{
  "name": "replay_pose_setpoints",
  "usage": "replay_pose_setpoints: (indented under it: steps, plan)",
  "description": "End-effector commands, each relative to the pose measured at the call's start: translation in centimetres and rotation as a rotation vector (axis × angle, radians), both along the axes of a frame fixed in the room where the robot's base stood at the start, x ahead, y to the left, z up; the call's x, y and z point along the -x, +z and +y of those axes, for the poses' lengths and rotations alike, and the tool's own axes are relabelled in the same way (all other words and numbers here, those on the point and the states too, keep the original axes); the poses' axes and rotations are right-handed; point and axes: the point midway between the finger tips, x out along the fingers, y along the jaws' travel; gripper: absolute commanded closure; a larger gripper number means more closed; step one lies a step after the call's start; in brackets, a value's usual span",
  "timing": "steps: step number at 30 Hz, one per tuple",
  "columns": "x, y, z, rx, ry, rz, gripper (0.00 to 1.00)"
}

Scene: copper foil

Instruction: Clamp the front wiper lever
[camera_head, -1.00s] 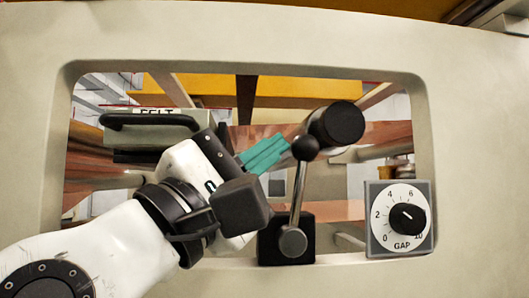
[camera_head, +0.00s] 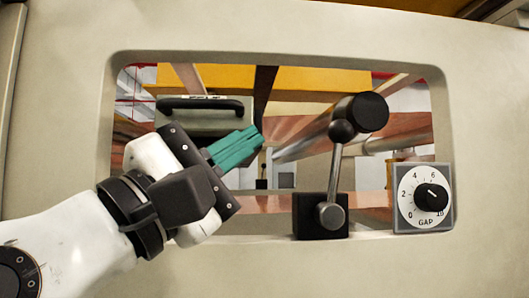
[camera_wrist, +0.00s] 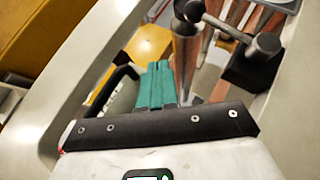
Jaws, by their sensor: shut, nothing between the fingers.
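The lever (camera_head: 334,176) is a metal rod with a black ball knob on top. It stands nearly upright on a black block (camera_head: 309,212) at the lower edge of the window opening. In the wrist view the lever (camera_wrist: 228,32) shows at the upper right. My gripper (camera_head: 256,138) has teal fingers that are shut and empty. They point up and right, left of the lever and apart from it, with a clear gap. In the wrist view my gripper (camera_wrist: 158,66) points upward, left of the lever. I cannot tell the depth between them.
A pale panel (camera_head: 250,268) frames the opening. A black-capped roller (camera_head: 368,111) sits behind the knob, close to it. A GAP dial (camera_head: 431,197) is right of the lever. A box with a black handle (camera_head: 205,103) stands behind my gripper. Copper strip runs behind.

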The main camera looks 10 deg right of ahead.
Motion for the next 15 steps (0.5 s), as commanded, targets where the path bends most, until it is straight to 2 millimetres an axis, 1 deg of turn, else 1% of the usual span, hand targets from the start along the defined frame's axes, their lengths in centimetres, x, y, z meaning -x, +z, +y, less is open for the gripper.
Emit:
replay_pose_setpoints:
  steps: [1,6,10,15]
  plan:
    - [0.4,-0.4,0.7,0.0,0.002,0.0,1.0]
    - [1.8,-0.8,2.9,-0.002,0.001,0.0,1.0]
    - [2.4,-0.9,3.8,-0.001,0.0,0.0,1.0]
    - [2.7,-0.9,4.3,0.0,-0.002,0.0,1.0]
